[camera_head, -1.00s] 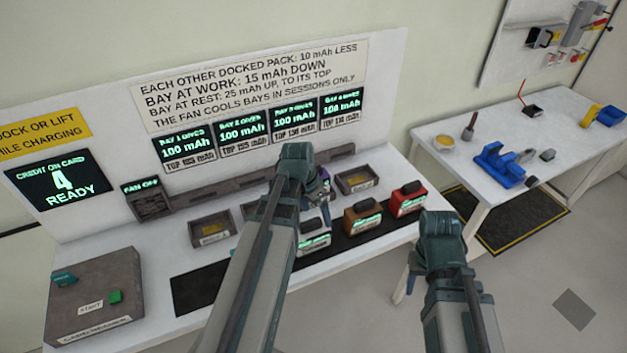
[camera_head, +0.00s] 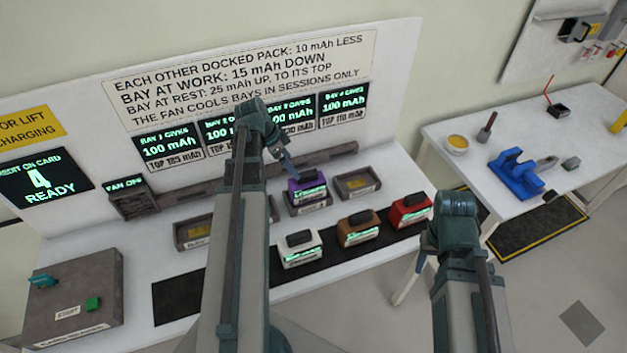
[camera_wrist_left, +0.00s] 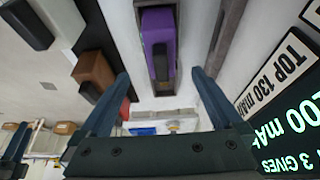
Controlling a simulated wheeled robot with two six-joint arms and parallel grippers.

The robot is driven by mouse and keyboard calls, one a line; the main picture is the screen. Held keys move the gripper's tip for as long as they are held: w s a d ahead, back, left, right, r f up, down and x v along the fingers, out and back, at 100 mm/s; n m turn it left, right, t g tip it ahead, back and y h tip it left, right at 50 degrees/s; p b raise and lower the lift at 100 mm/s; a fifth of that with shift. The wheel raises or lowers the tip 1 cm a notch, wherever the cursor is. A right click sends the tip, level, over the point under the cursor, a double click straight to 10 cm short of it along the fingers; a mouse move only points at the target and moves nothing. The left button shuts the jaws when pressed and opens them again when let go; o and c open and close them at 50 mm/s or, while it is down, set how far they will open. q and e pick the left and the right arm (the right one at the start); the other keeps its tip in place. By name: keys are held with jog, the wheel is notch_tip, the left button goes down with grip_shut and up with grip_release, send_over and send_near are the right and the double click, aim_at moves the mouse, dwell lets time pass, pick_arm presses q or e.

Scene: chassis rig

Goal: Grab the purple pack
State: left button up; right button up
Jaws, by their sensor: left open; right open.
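The purple pack (camera_head: 307,187) sits in a grey dock on the white bench, with a dark handle on top and a lit green front. In the left wrist view the purple pack (camera_wrist_left: 160,30) lies ahead, between the lines of my open left fingers (camera_wrist_left: 160,75), with nothing held. In the head view my left gripper (camera_head: 286,160) is above and just left of the pack, partly hidden by its own wrist. My right gripper (camera_head: 427,242) is open at the bench's front right, apart from the pack and mostly hidden by its arm.
White (camera_head: 300,250), brown (camera_head: 357,229) and red (camera_head: 410,211) packs stand on a black strip in front. An empty dock (camera_head: 356,184) is right of the purple pack. A grey box (camera_head: 75,290) with a green button is at left. A wall panel rises behind.

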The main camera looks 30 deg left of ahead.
aim_at(307, 184)
pick_arm(q)
jog(key=b+x, duration=0.7)
jog(key=shift+f, duration=0.3)
jog(key=shift+w+d+f+b, duration=0.25)
jog(key=shift+f+b, duration=0.15)
jog(key=shift+b, duration=0.1)
jog(key=b+x, duration=0.5)
jog(key=shift+w+f, duration=0.1)
grip_shut()
